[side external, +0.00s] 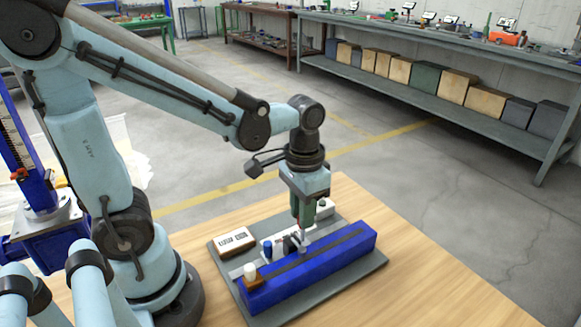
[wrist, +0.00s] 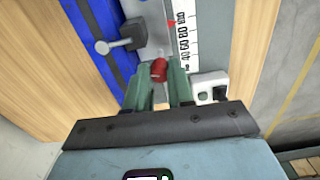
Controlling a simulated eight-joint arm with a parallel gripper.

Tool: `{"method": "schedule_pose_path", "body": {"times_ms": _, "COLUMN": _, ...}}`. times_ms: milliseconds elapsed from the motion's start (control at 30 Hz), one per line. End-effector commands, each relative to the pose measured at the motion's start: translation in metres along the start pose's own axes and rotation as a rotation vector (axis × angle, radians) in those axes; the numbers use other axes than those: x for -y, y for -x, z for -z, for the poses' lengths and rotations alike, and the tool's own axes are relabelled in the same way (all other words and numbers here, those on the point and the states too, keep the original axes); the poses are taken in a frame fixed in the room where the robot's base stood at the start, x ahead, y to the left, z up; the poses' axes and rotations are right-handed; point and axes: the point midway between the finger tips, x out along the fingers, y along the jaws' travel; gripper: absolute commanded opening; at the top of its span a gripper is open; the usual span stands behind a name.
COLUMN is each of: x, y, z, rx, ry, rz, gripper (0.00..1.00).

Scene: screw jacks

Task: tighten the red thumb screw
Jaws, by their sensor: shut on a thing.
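The red thumb screw (wrist: 158,71) shows in the wrist view between the two green fingers of my gripper (wrist: 159,82). The fingers are shut on its sides, and its far end shows beyond them. In the side view my gripper (side external: 301,219) points down at the fixture, and the screw is too small and hidden to make out clearly. The fixture has a long blue body (side external: 335,259) on a grey base plate (side external: 360,281). A white scale (wrist: 186,33) with black numbers and a red pointer lies just past the screw.
A grey T-handle (wrist: 120,44) with a ball end stands close to the left of my fingers. A white block (wrist: 209,85) with dark openings is close on the right. The wooden table (side external: 420,279) is clear at front right.

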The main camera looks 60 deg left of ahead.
Motion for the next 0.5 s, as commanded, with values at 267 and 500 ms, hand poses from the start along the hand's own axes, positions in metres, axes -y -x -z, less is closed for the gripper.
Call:
{"method": "schedule_pose_path", "body": {"times_ms": 267, "x": 0.0002, "y": -0.0003, "z": -0.0004, "rx": 0.001, "ry": -0.264, "rz": -0.001, "gripper": 0.00}}
{"method": "schedule_pose_path", "body": {"times_ms": 500, "x": 0.0007, "y": -0.0003, "z": -0.0002, "rx": 0.001, "ry": -0.491, "rz": -0.001, "gripper": 0.00}}
